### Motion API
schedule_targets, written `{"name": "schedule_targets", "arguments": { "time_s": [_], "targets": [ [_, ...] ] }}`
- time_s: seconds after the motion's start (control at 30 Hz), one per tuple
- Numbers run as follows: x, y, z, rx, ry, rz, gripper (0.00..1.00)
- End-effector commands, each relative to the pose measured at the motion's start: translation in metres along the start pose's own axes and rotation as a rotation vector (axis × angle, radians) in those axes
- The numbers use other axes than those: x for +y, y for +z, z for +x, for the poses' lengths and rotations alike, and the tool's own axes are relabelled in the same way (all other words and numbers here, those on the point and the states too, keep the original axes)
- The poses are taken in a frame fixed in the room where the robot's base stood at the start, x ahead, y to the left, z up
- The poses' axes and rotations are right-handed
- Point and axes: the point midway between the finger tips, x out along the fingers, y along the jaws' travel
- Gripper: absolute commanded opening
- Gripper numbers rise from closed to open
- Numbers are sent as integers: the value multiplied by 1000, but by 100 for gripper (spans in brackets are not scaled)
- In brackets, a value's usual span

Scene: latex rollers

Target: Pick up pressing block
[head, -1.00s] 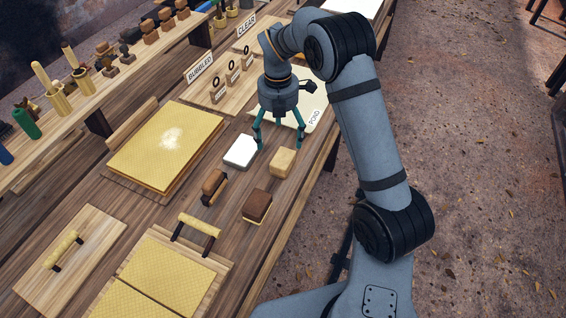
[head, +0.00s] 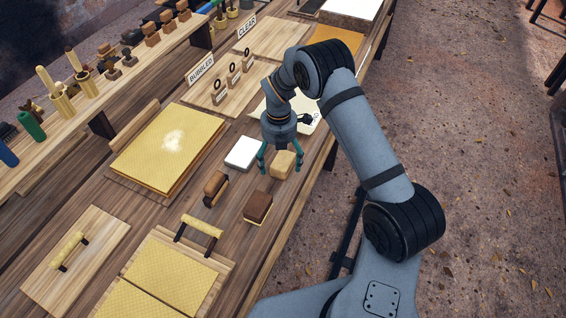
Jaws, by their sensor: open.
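A plain light-wood block (head: 283,166), which looks like the pressing block, lies on the wooden table (head: 150,228). My gripper (head: 280,166) points down over it with its teal fingers open. One finger is at the block's left side and the other at its right side. I cannot tell from this view whether either finger touches the block. The block's top is partly covered by the gripper.
A white block (head: 242,153) lies just left of my gripper. A dark-topped block (head: 257,207) and a brown-handled tool (head: 215,188) are nearer. A yellow textured sheet stack (head: 165,145) lies left. A small roller (head: 201,226) lies in front.

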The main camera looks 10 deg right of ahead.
Motion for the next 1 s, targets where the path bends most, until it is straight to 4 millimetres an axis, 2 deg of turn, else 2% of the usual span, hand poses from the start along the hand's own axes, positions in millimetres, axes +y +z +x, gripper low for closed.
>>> {"name": "schedule_targets", "arguments": {
  "time_s": [0.17, 1.0],
  "targets": [
    [0, 0, 0, 0, 1, 0, 84],
    [0, 0, 0, 0, 0, 0, 35]
  ]
}}
